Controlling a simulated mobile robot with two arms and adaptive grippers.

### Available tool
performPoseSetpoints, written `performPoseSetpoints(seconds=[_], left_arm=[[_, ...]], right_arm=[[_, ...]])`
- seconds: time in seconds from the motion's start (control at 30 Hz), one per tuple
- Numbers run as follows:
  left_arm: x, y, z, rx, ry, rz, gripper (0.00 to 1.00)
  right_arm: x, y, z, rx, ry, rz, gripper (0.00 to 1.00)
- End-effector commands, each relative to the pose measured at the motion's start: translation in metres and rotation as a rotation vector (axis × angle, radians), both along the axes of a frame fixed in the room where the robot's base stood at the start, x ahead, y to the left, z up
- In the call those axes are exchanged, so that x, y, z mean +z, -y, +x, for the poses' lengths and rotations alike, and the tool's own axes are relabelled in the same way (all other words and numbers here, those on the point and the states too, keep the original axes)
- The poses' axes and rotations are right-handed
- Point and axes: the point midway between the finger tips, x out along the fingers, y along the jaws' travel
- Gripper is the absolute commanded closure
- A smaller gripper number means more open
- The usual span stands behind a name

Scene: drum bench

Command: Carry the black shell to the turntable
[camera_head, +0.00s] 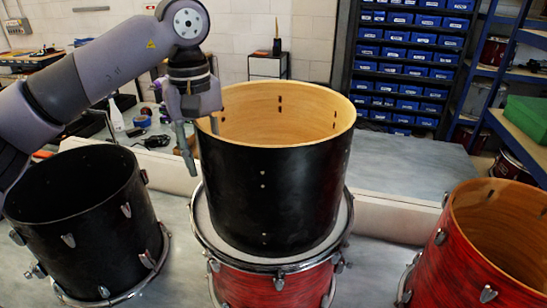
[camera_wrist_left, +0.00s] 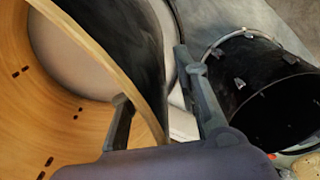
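The black shell (camera_head: 275,195), with a pale wood inside, stands upright over the white round top (camera_head: 205,222) of a red drum in the middle of the head view. Its wood rim and inner wall (camera_wrist_left: 35,95) fill the left of the left wrist view. My left gripper (camera_head: 198,150) is at the shell's left rim, pointing down. One finger is inside the wall and the other outside, with a gap showing in the left wrist view (camera_wrist_left: 160,95). My right gripper is not in view. I cannot make out a turntable for certain.
A black drum (camera_head: 85,220) with chrome lugs stands at the left; it also shows in the left wrist view (camera_wrist_left: 265,90). A red drum (camera_head: 480,250) stands at the right. A low pale ledge (camera_head: 390,215) runs behind. Blue bins (camera_head: 410,55) stand at the back.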

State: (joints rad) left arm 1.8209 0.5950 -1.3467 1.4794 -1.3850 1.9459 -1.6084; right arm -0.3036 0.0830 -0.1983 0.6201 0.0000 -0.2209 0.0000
Motion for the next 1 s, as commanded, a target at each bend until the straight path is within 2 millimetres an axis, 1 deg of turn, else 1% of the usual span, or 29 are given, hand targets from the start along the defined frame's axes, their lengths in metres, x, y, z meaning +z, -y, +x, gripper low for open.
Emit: performPoseSetpoints(seconds=[0.17, 0.6, 1.0], left_arm=[[-0.0004, 0.0001, 0.0001, 0.0, 0.0, 0.0, 0.72], [0.0, 0.0002, 0.0, 0.0, 0.0, 0.0, 1.0], [0.0002, 0.0003, -0.0001, -0.001, 0.0, 0.0, 1.0]], right_arm=[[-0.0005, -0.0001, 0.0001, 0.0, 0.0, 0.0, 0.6], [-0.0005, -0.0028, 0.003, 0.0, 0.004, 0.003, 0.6], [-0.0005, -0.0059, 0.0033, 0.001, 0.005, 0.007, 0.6]])
